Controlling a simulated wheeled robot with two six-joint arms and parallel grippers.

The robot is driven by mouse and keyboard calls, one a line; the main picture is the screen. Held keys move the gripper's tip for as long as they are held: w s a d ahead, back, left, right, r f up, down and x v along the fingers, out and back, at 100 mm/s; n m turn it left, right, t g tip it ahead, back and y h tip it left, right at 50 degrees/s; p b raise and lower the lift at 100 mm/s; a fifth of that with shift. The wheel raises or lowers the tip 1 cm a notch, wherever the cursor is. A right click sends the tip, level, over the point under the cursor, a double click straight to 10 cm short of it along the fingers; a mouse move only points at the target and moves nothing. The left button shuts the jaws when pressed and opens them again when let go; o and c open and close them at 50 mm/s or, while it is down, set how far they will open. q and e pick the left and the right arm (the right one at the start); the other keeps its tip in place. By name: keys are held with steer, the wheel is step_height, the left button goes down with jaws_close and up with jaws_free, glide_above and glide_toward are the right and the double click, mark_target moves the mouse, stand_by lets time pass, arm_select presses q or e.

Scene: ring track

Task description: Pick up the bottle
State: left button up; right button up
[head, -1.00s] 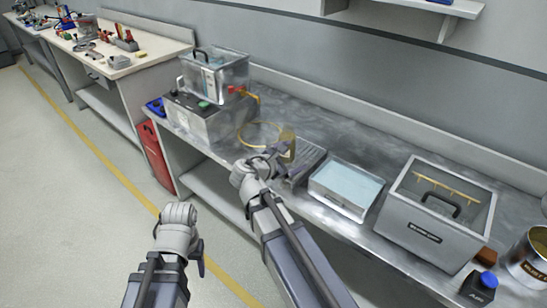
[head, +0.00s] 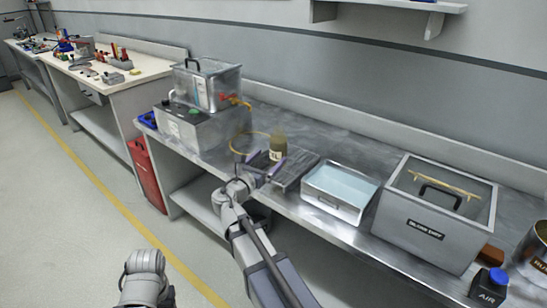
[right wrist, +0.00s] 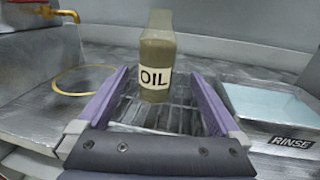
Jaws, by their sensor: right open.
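The bottle (head: 278,146) is olive-brown with a pale label and stands upright on the metal bench. In the right wrist view the bottle (right wrist: 157,60) reads "OIL" and stands at the far end of a slatted drain rack. My right gripper (head: 264,166) is in front of the bottle. In the right wrist view its two purple fingers (right wrist: 160,90) are spread wide, with the bottle beyond and between their tips, apart from both. My left arm shows at the bottom left of the head view, but its gripper's fingers cannot be made out.
A yellow ring (head: 246,147) lies left of the bottle. A tank unit (head: 205,125) with a brass tap stands further left. A rinse tray (head: 340,190) of pale blue liquid sits right of the rack. A grey lidded box (head: 420,225) stands further right.

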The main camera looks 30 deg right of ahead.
mark_target(279, 127)
steer(key=shift+x, duration=1.3)
steer(key=shift+w+f+b+x, duration=0.15)
steer(key=shift+f+b+x, duration=0.05)
steer(key=shift+x, duration=0.9)
steer(key=shift+w+f+b+x, duration=0.1)
steer(key=shift+f+b+x, duration=0.1)
steer(key=shift+x, duration=0.9)
steer(key=shift+w+d, duration=0.25)
steer(key=shift+c, duration=0.2)
jaws_close()
steer(key=shift+r, duration=0.1)
step_height(279, 127, up, 10)
steer(key=p, duration=1)
